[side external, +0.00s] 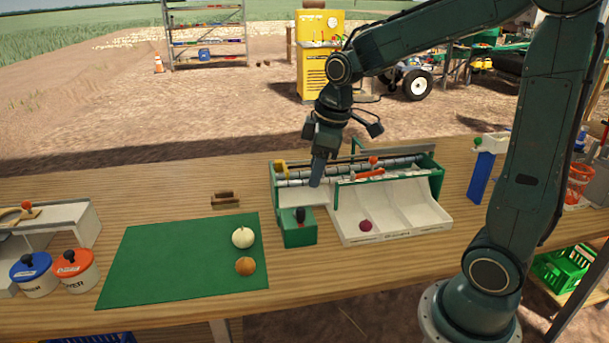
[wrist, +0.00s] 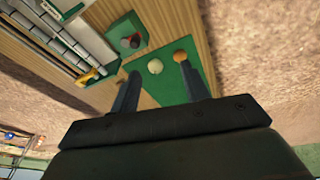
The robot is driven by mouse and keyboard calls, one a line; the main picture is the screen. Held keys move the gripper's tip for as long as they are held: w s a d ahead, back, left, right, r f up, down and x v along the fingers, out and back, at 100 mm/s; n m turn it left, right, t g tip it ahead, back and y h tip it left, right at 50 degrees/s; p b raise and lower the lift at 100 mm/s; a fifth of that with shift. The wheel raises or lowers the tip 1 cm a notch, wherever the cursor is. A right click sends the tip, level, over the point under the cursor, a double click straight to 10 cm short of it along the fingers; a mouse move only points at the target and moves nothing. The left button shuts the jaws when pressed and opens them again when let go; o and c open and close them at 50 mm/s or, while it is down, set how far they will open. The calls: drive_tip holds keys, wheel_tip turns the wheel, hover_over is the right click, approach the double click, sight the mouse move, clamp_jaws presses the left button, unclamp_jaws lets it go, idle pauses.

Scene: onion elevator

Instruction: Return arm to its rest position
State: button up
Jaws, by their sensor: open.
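My gripper (side external: 317,172) points down over the left part of the onion elevator (side external: 437,186), a green and white machine with rollers on the workbench. In the wrist view my gripper (wrist: 160,92) shows two fingers spread apart with nothing held between them. A dark red onion (side external: 366,225) lies in the elevator's white output tray. A white onion (side external: 243,237) and an orange-brown onion (side external: 245,266) lie on the green mat (side external: 165,262); the white onion (wrist: 155,66) and brown onion (wrist: 180,56) also show in the wrist view. Whether my fingers touch the elevator cannot be told.
A green control box (side external: 298,232) with a dark knob stands at the elevator's front left. Blue-lidded (side external: 34,275) and orange-lidded (side external: 76,271) pots stand at the left. A blue post (side external: 481,178) stands right of the elevator. The bench between mat and pots is clear.

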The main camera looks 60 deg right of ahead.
drive_tip(key=s+a+r+m+t, duration=0.1)
drive_tip(key=s+a+r+m, duration=0.1)
drive_tip(key=s, duration=0.6)
drive_tip(key=s+a+r+m+t, duration=0.2)
drive_tip(key=s+r+m, duration=0.1)
drive_tip(key=s, duration=0.6)
drive_tip(key=shift+a+r+m, duration=0.15)
drive_tip(key=shift+a+m, duration=0.25)
drive_tip(key=shift+m, duration=0.1)
